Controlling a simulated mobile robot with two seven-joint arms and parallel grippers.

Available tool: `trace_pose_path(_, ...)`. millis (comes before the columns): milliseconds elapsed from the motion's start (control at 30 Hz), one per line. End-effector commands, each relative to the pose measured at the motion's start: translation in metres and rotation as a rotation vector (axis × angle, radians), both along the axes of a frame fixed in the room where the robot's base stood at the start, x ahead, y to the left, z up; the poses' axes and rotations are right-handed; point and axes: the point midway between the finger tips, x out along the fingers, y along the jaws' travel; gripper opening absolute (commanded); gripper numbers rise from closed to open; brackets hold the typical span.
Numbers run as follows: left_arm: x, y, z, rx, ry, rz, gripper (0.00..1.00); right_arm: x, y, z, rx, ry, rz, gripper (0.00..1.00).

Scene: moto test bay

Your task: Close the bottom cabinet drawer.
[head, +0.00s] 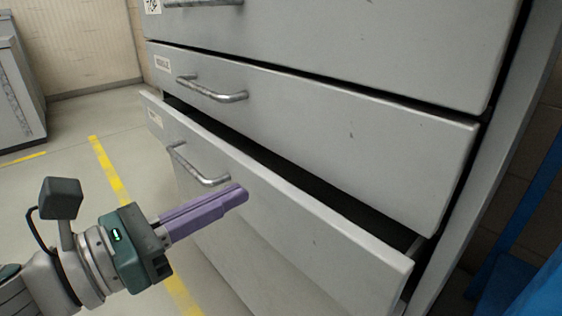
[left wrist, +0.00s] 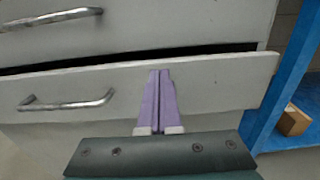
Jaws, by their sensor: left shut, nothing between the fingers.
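The bottom drawer (head: 300,222) of the grey cabinet stands partly open, with a dark gap above its front edge. Its metal handle (head: 197,168) is on the left part of the front. My left gripper (head: 240,195) is shut and empty, its purple fingers pointing at the drawer front, just right of the handle. In the left wrist view the shut fingers (left wrist: 160,78) overlap the drawer front (left wrist: 215,88), with the handle (left wrist: 66,103) to their left. I cannot tell whether the fingertips touch the front. My right gripper is not in view.
The middle drawer (head: 330,125) and the top drawer (head: 400,35) look shut. A blue frame (head: 515,240) stands right of the cabinet, with a small brown box (left wrist: 293,121) near it. Yellow lines (head: 108,165) mark the open floor at left.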

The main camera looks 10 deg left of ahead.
Motion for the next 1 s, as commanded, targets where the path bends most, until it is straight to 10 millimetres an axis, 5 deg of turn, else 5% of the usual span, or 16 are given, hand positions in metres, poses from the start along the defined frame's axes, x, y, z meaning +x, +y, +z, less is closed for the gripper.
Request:
trace_pose_path(200,0.019,-0.015,-0.001,0.000,0.000,0.001,0.00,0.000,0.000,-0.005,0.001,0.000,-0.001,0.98)
trace_pose_path(667,0.024,-0.019,-0.001,0.000,0.000,0.000,0.00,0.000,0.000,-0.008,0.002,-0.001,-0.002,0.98)
trace_pose_path(1000,0.062,-0.047,-0.002,0.001,-0.001,0.001,0.00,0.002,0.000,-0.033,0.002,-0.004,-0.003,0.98)
